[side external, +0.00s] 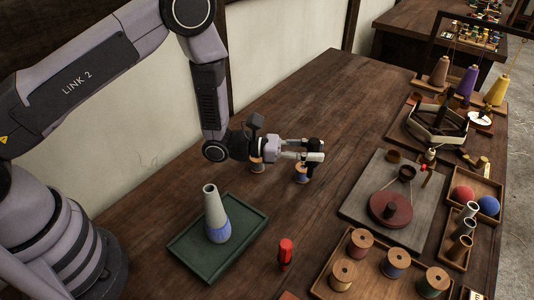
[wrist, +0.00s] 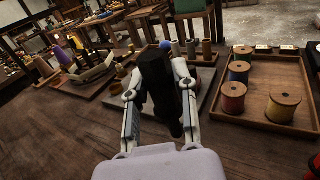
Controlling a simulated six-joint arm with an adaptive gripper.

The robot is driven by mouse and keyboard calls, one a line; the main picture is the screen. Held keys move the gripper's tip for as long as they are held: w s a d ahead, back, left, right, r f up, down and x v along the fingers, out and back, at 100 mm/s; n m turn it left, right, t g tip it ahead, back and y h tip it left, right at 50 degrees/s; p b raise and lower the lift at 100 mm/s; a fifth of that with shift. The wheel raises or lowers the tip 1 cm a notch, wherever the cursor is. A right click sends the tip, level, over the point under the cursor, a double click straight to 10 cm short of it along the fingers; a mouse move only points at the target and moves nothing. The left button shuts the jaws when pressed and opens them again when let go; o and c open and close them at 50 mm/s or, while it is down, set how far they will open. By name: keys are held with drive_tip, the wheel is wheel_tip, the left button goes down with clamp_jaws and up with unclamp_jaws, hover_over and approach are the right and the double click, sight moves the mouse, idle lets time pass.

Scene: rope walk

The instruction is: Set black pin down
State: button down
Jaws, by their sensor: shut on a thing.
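The black pin (wrist: 158,85) stands between my gripper's fingers in the wrist view, tall and dark, leaning slightly. My gripper (side external: 318,151) is shut on it. In the side view the black pin (side external: 313,143) shows partly at the fingertips, above the table. The fingers hide part of it there, and its lower end is hard to make out against a spool. In the wrist view my gripper (wrist: 160,92) has one finger on each side of the pin.
A grey-blue cone (side external: 214,215) stands on a green tray (side external: 178,243); a red pin (side external: 285,254) stands nearby. A grey board (side external: 355,205) and spool tray (side external: 325,284) lie right. Bare table lies between.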

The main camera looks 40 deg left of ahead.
drive_tip(key=shift+s+d+f+m+g+h, duration=0.15)
drive_tip(key=shift+s+d+f+m+g, duration=0.2)
drive_tip(key=shift+d+f, duration=0.95)
drive_tip(key=shift+s+d+f+m+g+h, duration=0.2)
drive_tip(key=shift+s+d+f+g, duration=0.15)
drive_tip(key=shift+f, duration=1.9)
drive_tip(key=shift+s+d+f+m+g+h, duration=0.15)
drive_tip(key=shift+s+d+f+m+g, duration=0.4)
drive_tip(key=shift+f, duration=1.2)
drive_tip(key=shift+w+d+f+n+t, duration=0.1)
drive_tip(key=shift+d+f+n+t, duration=0.05)
drive_tip(key=shift+n+t, duration=0.15)
drive_tip(key=c, duration=0.9)
unclamp_jaws()
